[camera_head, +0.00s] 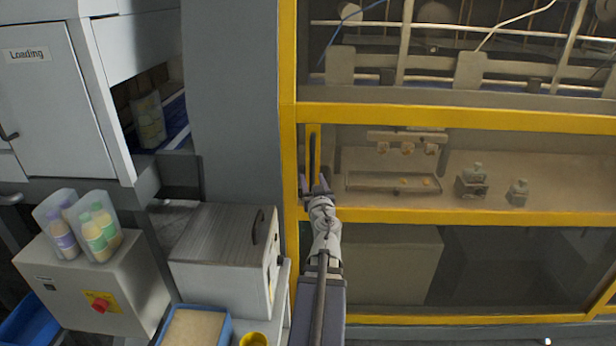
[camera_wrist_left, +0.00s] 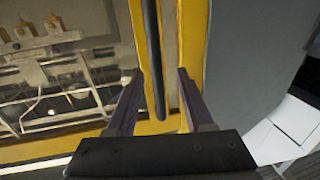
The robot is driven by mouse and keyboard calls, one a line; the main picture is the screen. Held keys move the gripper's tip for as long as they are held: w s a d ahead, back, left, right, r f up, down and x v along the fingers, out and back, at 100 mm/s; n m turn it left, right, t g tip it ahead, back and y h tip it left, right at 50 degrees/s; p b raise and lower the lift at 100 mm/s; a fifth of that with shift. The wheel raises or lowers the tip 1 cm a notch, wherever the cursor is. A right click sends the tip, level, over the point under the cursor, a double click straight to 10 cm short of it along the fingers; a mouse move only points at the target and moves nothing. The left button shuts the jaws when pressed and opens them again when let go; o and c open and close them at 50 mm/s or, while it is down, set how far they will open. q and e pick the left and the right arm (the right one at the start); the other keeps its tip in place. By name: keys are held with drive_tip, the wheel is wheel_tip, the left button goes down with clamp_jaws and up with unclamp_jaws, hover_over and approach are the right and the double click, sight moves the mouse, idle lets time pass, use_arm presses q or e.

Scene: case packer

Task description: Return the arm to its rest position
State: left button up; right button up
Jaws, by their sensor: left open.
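My left arm reaches up from the bottom of the head view to the yellow-framed machine door. My left gripper (camera_head: 317,187) is at the lower end of a dark vertical door handle (camera_head: 312,152). In the left wrist view, the left gripper (camera_wrist_left: 160,76) is open, with its two dark fingers apart. The handle (camera_wrist_left: 153,45) shows in the gap between them; I cannot tell whether either finger touches it. Nothing is gripped. My right gripper is not in view.
The yellow frame (camera_head: 450,115) and its windows fill the right side. A grey box with a handle (camera_head: 222,245) stands left of my arm. Clear bins with bottles (camera_head: 98,226), a blue tray (camera_head: 227,330) and a yellow cup (camera_head: 254,340) are lower left.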

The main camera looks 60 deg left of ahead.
use_arm(q)
drive_tip(key=v, duration=0.3)
idle(0.4)
drive_tip(key=shift+w, duration=0.1)
